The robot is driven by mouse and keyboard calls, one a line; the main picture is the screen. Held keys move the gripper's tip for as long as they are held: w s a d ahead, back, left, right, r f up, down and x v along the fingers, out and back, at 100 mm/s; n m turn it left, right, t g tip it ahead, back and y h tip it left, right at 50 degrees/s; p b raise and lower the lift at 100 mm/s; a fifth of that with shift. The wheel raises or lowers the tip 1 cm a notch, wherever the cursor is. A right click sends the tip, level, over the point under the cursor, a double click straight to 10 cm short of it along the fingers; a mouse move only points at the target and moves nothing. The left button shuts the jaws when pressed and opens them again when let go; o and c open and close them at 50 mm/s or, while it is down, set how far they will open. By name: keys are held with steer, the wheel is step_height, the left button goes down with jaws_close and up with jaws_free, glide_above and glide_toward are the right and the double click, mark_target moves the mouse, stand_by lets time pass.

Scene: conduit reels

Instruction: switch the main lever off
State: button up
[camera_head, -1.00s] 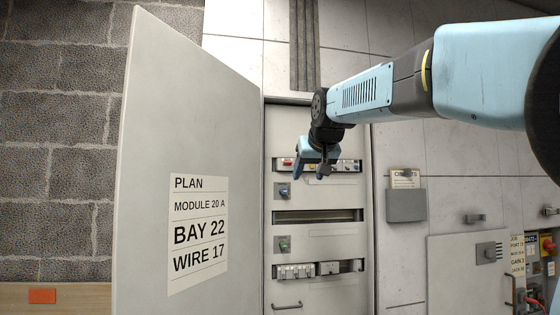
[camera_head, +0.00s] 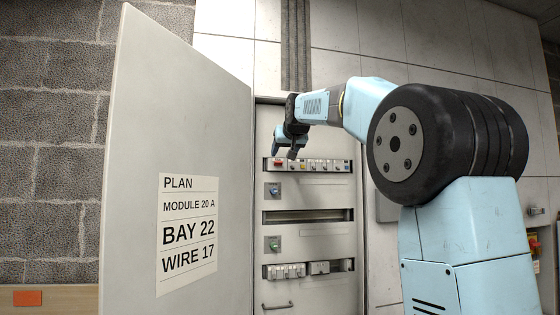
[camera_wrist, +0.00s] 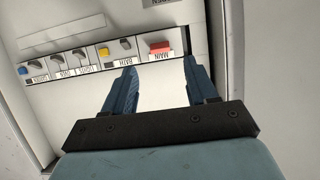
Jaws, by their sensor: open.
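The main lever is red and sits above a label reading MAIN in the wrist view (camera_wrist: 160,48). In the head view the red lever (camera_head: 278,162) is at the left end of the top row of switches. My gripper (camera_wrist: 158,72) is open, with its two blue fingers apart and pointing at the panel. The red lever appears between the fingertips, beyond them; the gap to it is hard to judge. In the head view my gripper (camera_head: 284,152) is just above and in front of the row's left end.
Switches labelled BATH (camera_wrist: 125,44) and others line the row beside the main lever. The open cabinet door (camera_head: 170,110) with a PLAN sheet stands at left. Knobs (camera_head: 273,190) and a lower breaker row (camera_head: 285,271) sit below. A drawer-like handle (camera_head: 277,306) is at the bottom.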

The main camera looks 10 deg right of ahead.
mark_target(279, 162)
steer(key=shift+x, duration=3.05)
steer(key=shift+c, duration=0.2)
steer(key=c, duration=1)
steer(key=shift+s, duration=0.1)
